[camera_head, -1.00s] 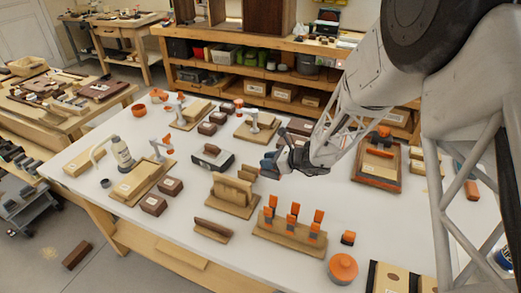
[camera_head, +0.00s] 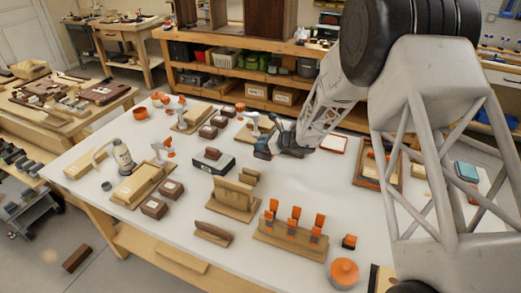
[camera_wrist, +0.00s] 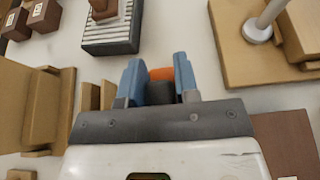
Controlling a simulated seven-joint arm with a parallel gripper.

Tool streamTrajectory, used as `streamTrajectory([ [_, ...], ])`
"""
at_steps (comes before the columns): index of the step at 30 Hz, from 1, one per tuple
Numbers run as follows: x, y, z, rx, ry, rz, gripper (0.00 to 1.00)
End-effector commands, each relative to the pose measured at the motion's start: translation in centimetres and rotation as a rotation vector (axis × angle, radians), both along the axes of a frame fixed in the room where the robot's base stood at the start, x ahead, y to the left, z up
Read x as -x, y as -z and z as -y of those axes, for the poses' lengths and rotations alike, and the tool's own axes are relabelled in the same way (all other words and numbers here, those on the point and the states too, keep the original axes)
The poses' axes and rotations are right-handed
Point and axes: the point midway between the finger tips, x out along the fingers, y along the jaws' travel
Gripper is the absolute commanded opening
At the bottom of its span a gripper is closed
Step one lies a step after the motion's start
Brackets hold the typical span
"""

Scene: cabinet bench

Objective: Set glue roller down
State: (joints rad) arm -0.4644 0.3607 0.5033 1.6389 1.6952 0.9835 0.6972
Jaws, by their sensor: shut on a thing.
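My gripper (camera_head: 264,148), with blue fingers, is over the middle of the white table, near a stand with a white post and orange top (camera_head: 254,124). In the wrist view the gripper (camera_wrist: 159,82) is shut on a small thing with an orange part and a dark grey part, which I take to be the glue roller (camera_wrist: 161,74). Most of it is hidden between the fingers and behind the gripper body. In the head view I cannot make it out. The wrist view shows white tabletop beyond the fingertips; I cannot tell the height above it.
A ribbed grey block with a brown piece on top (camera_wrist: 111,32) is ahead left. A wooden base with a white post (camera_wrist: 228,66) is ahead right. A slotted wooden stand (camera_head: 233,204) and a rack of orange-topped pieces (camera_head: 287,242) are nearer the front. A red-edged panel (camera_head: 333,144) lies right.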

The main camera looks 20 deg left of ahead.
Motion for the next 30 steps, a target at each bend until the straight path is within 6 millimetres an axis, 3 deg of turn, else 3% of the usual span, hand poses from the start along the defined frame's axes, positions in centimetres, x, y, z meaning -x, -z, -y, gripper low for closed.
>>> streamTrajectory([
  [16, -0.8, 0.2, -0.6, 0.0, 0.0, 0.0, 0.03],
  [30, -0.8, 3.6, -0.6, 0.0, 0.0, 0.001, 0.03],
])
